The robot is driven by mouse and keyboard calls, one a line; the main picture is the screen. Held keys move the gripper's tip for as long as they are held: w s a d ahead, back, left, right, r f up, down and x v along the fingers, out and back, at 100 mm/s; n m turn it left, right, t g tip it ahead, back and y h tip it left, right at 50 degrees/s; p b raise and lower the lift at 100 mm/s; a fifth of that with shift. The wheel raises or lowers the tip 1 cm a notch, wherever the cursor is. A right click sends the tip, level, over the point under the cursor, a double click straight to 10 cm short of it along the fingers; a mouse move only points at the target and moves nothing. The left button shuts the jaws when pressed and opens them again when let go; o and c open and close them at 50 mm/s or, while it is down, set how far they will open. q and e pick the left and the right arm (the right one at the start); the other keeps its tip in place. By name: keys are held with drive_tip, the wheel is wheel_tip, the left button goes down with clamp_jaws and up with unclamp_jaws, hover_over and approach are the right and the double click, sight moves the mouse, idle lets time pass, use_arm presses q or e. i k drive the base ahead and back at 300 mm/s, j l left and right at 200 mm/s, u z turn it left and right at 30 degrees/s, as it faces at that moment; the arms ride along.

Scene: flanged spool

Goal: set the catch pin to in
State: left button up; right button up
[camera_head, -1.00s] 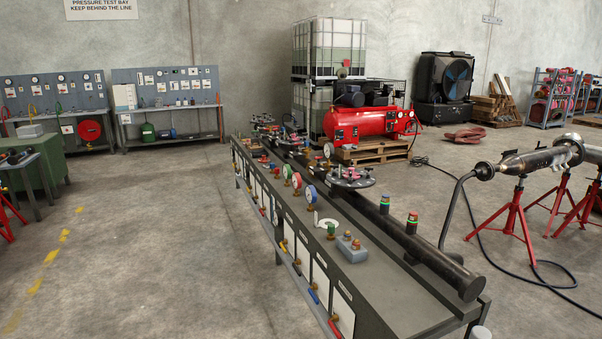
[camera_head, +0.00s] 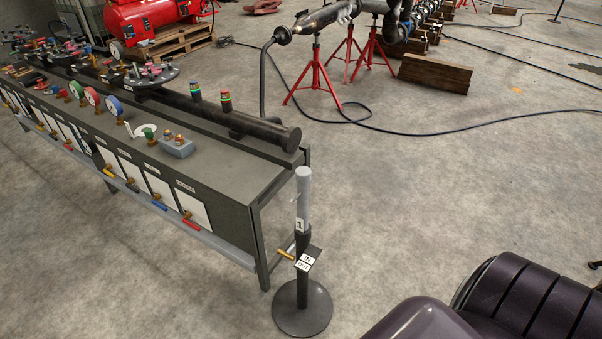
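A grey and black post (camera_head: 303,235) stands upright on a round dark base (camera_head: 302,310) in front of the bench's near end. It carries a white tag that looks like "1". A small plate (camera_head: 306,261) on the post has two white labels, which look like "IN" and "OUT". A yellow-brass pin or handle (camera_head: 285,255) sticks out to the left of the post at the plate's height. I cannot tell which setting it is at. Neither of my grippers is in view.
A long bench (camera_head: 215,165) with gauges, a black pipe and coloured valve handles stands left of the post. Red stands (camera_head: 316,80) hold piping at the back. A black hose (camera_head: 400,132) lies on the floor.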

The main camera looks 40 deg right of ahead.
sight(287, 255)
drive_tip(key=z, duration=0.95)
